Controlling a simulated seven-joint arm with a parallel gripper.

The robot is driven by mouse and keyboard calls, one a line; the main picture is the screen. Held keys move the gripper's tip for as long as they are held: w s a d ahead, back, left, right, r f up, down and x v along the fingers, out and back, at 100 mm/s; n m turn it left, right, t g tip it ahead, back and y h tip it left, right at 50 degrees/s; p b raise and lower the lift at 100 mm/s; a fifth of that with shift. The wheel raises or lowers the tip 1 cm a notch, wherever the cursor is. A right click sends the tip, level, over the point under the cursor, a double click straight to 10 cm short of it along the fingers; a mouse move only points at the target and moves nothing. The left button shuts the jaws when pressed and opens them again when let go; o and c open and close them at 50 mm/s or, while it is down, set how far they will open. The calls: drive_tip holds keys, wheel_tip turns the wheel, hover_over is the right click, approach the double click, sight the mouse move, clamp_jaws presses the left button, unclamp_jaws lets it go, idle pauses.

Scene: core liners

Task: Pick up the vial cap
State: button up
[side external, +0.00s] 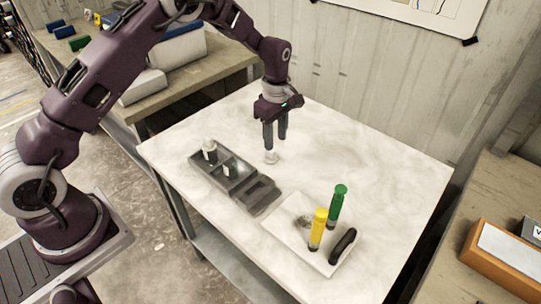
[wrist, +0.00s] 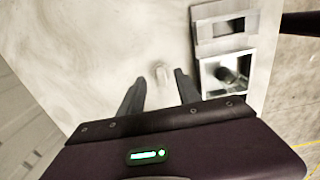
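A small whitish piece, which looks like the vial cap (side external: 271,157), sits on the white marbled table (side external: 330,140) behind the grey block. It is pale against the table and its outline is faint. In the wrist view the cap (wrist: 162,75) shows between my two fingers, near their tips. My gripper (side external: 275,145) points down over it with its fingers apart. In the wrist view my gripper (wrist: 159,76) is open, with clear gaps beside the cap. I cannot tell how far the fingertips are above the table.
A grey block (side external: 256,193) with compartments stands at the front left and holds a dark vial (side external: 210,153). The table's back right is clear.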

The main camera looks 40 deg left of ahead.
sight(273, 152)
drive_tip(key=f, duration=0.4)
drive_tip(key=a+f, duration=0.1)
drive_tip(key=f, duration=0.1)
drive_tip(key=shift+f, duration=0.35)
clamp_jaws()
